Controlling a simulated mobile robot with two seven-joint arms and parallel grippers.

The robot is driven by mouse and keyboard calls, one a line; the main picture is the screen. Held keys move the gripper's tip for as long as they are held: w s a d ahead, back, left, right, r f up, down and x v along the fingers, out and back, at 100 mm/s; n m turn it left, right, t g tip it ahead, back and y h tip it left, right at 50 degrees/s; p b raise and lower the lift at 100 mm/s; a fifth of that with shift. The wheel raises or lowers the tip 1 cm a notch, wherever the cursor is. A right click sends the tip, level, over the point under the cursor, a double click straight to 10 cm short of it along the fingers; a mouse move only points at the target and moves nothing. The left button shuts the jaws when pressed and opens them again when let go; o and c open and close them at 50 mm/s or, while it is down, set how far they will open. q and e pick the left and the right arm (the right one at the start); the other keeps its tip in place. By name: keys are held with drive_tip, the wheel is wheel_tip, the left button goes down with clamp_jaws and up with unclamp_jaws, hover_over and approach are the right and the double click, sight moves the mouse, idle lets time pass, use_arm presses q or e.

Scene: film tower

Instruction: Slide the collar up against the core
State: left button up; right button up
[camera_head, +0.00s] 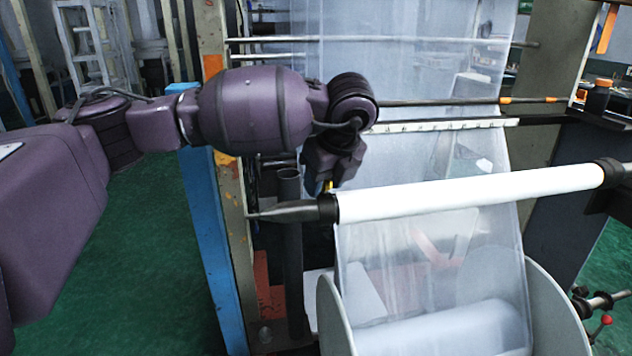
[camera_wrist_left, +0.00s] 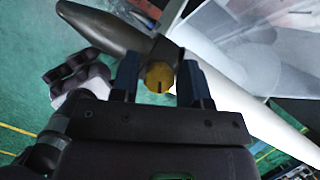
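The core (camera_head: 470,193) is a white tube on a dark shaft across the head view. The dark collar (camera_head: 327,208) sits at its left end, close to it; I cannot tell whether they touch. The shaft's tapered end (camera_head: 280,212) sticks out to the left. My left gripper (camera_head: 329,187) is over the collar. In the left wrist view its two fingers (camera_wrist_left: 160,80) stand apart on either side of a yellow knob (camera_wrist_left: 159,77) at the collar, with small gaps showing. The white core (camera_wrist_left: 225,95) runs off to the lower right there.
Clear film (camera_head: 420,100) hangs behind the core, down to a roll in a grey cradle (camera_head: 335,320). A blue post (camera_head: 208,220) and a dark upright tube (camera_head: 290,250) stand left of the core. A black holder (camera_head: 610,172) bears the right end.

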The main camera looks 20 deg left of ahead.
use_arm(q)
drive_tip(key=shift+o, duration=1.3)
